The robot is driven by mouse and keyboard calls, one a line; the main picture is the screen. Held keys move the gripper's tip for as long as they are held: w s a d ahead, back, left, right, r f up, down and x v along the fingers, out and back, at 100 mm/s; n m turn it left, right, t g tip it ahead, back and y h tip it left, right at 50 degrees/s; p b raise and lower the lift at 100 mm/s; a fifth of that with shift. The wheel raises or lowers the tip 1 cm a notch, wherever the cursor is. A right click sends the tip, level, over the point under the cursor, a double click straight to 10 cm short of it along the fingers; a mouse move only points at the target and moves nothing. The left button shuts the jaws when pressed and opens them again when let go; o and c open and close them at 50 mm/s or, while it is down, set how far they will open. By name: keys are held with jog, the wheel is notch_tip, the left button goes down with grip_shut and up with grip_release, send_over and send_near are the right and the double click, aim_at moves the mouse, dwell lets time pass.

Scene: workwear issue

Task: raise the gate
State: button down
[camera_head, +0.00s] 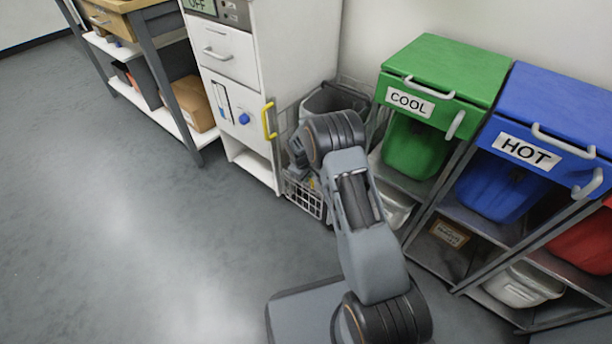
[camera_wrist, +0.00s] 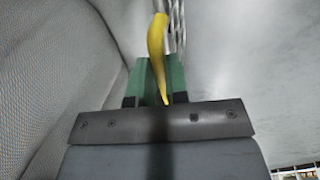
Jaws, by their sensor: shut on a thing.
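A curved yellow handle (camera_wrist: 156,40) runs up between the green fingers of my gripper (camera_wrist: 155,78) in the wrist view, and the gripper is shut on it. A strip of metal mesh (camera_wrist: 178,25) shows just beyond the handle; I cannot tell whether it is the gate. In the head view, a pale wire grid (camera_head: 303,198) stands low between the white cabinet and the green unit, in front of a grey bin (camera_head: 335,100). My arm hides most of this spot and my gripper's fingertips there.
The white cabinet (camera_head: 228,70) has another yellow handle (camera_head: 269,120) at its edge. Green COOL (camera_head: 440,70) and blue HOT (camera_head: 560,105) units stand at the right. A grey workbench frame (camera_head: 165,75) is at the left. The floor at the left is clear.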

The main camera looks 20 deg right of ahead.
notch_tip(320, 180, up, 9)
jog(key=p, duration=0.5)
jog(key=shift+f+p, duration=0.15)
jog(key=shift+p, duration=0.2)
jog(key=c, duration=1.1)
grip_release()
jog(key=shift+f, duration=0.15)
